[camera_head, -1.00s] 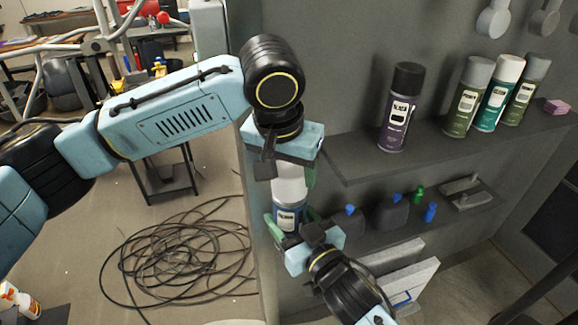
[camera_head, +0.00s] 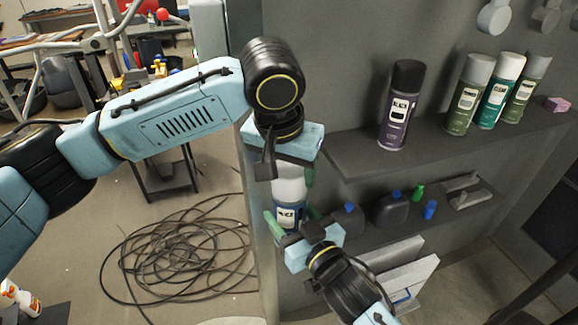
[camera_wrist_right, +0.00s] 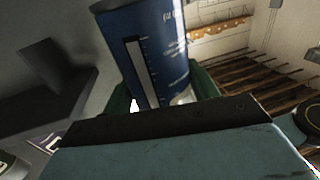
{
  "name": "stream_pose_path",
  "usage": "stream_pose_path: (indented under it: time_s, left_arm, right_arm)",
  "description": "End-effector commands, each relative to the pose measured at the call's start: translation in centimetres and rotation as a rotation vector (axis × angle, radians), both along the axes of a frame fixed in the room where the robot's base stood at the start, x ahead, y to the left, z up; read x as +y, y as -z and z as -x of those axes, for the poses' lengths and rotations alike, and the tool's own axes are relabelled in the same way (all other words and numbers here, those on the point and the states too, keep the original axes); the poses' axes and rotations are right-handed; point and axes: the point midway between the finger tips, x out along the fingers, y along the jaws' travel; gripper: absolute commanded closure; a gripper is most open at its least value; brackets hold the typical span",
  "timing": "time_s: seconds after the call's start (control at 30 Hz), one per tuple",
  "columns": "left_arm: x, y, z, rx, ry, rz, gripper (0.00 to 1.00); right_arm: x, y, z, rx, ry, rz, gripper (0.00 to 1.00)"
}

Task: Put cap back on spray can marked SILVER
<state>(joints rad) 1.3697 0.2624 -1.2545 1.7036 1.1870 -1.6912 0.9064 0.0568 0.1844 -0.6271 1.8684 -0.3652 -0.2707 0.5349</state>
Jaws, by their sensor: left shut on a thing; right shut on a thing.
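A blue spray can (camera_head: 288,215) stands roughly upright in front of the shelf unit, its label too small to read. My right gripper (camera_head: 292,225) is shut on it from below. In the right wrist view the blue can (camera_wrist_right: 150,45) is between the green fingers of my right gripper (camera_wrist_right: 165,88). A pale whitish cap (camera_head: 290,188) shows directly above the blue body. My left gripper (camera_head: 291,172) comes from above and is shut on the cap, one green finger showing at its right. I cannot tell whether the cap is fully seated; its top is hidden by my left gripper.
A purple BLACK can (camera_head: 398,110) and several other cans, such as a teal one (camera_head: 499,95), stand on the upper shelf (camera_head: 350,150). Dark bottles (camera_head: 390,210) with blue caps stand on the lower shelf. A coiled cable (camera_head: 180,250) lies on the floor.

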Motion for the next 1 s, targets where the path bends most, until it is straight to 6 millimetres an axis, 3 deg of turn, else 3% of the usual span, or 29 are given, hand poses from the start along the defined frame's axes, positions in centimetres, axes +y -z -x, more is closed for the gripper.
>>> stream_pose_path:
  time_s: [0.37,0.4,0.57,0.73,0.87,1.0]
  left_arm:
    - [0.01,0.47,-0.01,0.0,0.0,0.0,0.6]
    - [0.01,0.44,-0.01,0.0,0.0,0.0,0.36]
    - [0.02,0.45,-0.01,0.0,0.0,0.0,0.16]
    - [0.01,0.44,-0.02,0.0,0.0,0.0,0.16]
    - [0.02,0.43,-0.01,0.0,0.0,0.0,0.02]
    - [0.02,0.43,-0.01,0.0,0.0,-0.001,0.0]
  right_arm:
    - [0.02,-0.15,-0.01,-0.003,-0.001,-0.002,0.78]
    - [0.02,-0.16,-0.01,-0.003,-0.001,-0.002,0.78]
    - [0.02,-0.17,-0.01,-0.003,-0.001,-0.002,0.78]
    - [0.02,-0.17,-0.02,-0.003,-0.001,-0.002,0.78]
    - [0.02,-0.17,-0.02,-0.003,-0.001,-0.002,0.78]
    - [0.02,-0.17,-0.02,-0.003,-0.001,-0.002,0.78]
